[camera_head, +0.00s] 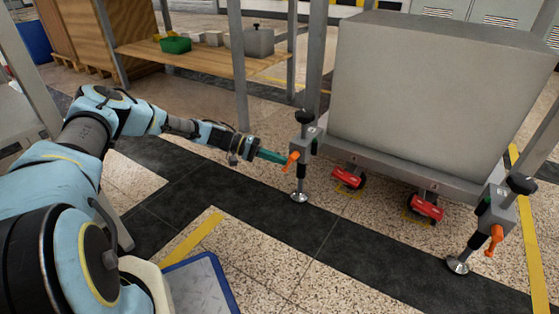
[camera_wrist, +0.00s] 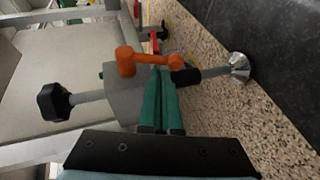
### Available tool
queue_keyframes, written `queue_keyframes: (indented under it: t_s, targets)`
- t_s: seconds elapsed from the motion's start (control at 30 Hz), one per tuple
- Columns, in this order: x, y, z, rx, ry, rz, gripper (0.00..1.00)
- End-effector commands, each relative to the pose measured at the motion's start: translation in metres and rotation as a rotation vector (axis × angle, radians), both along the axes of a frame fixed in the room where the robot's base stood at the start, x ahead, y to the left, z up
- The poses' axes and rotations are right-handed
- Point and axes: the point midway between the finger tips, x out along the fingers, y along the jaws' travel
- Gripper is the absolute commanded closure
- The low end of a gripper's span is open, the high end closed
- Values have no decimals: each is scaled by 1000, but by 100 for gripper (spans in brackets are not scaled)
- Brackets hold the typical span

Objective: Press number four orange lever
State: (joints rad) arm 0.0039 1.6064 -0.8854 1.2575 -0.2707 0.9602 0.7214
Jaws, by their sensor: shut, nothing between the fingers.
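One orange lever (camera_head: 291,161) is on the near-left levelling foot of the gantry frame, and it also shows in the wrist view (camera_wrist: 126,60). A second orange lever (camera_head: 495,240) is on the foot at the right. No number is legible on either. My gripper (camera_head: 284,158) has its teal fingers shut and empty, with the tips right at the left lever. In the wrist view the fingertips (camera_wrist: 161,70) lie just below the lever's bar, between its thick end and its pivot end. I cannot tell whether they touch it.
A large grey block (camera_head: 430,85) rests on the frame above red castors (camera_head: 349,177). The foot has a black knob (camera_head: 304,117) on top and a round metal pad (camera_head: 299,197) on the floor. A wooden shelf (camera_head: 190,60) stands behind my arm.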

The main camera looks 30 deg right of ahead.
Motion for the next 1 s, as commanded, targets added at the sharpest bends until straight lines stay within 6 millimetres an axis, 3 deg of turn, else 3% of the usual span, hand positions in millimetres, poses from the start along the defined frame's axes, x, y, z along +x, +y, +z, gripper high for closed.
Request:
queue_keyframes:
  t_s: [0.2, 0.63, 1.0]
  targets:
    - [0, 0, 12, 0, 0, 1, 100]
    - [3, 3, 14, 0, -1, 2, 100]
    - [41, 51, 36, 1, -2, 3, 100]
